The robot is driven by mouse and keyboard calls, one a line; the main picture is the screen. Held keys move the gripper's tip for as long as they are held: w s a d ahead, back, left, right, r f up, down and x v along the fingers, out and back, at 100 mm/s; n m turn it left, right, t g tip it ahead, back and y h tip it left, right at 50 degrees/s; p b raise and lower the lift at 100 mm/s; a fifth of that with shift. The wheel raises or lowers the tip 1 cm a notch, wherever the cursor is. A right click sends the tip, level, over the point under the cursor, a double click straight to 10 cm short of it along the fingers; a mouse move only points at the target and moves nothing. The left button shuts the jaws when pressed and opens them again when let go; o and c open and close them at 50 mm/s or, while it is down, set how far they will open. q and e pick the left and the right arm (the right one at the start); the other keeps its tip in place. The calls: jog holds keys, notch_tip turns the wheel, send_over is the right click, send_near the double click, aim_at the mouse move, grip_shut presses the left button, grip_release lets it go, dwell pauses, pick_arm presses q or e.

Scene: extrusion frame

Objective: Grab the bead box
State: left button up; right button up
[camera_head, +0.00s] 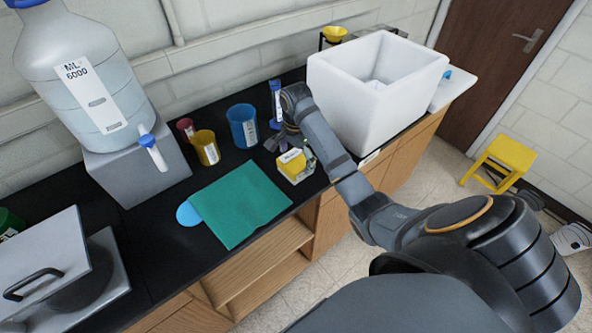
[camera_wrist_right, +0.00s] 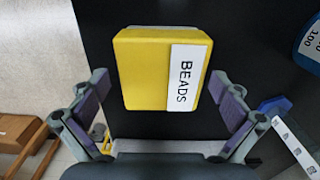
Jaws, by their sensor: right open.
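The bead box is a yellow box (camera_wrist_right: 142,72) with a white label reading "BEADS". In the right wrist view it sits at the upper middle, between and a little ahead of the open fingers. In the head view the bead box (camera_head: 292,165) lies near the front edge of the black bench, left of the white basin. My right gripper (camera_wrist_right: 160,110) is open, with one finger on each side of the box and gaps visible. It also shows in the head view (camera_head: 290,143), right at the box. My left gripper is not in view.
A blue cup (camera_head: 243,127), a yellow cup (camera_head: 206,148) and a small red cup (camera_head: 186,129) stand left of the box. A green cloth (camera_head: 240,205) lies in front. A white basin (camera_head: 345,95) stands close right.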

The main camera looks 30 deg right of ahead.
jog(key=f, duration=0.3)
jog(key=shift+w, duration=0.2)
jog(key=shift+s+r, duration=0.15)
jog(key=c, duration=0.4)
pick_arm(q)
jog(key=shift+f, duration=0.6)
pick_arm(e)
jog(key=c, duration=0.8)
jog(key=shift+r+p, duration=0.45)
jog(key=shift+r, duration=0.15)
jog(key=r+p, duration=0.2)
jog(key=r, duration=0.1)
jog(key=shift+d, duration=0.2)
pick_arm(q)
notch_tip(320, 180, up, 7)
jog(key=p, duration=0.4)
pick_arm(e)
jog(key=shift+s+d+r, duration=1)
jog(key=shift+s+r, duration=0.45)
jog(key=shift+s, duration=0.6)
jog(key=shift+s+d+r, duration=1.05)
jog(key=shift+s+r, duration=0.45)
jog(key=shift+s, duration=0.6)
jog(key=shift+s+d+r, duration=1)
jog(key=shift+s+r, duration=0.45)
jog(key=shift+s, duration=0.6)
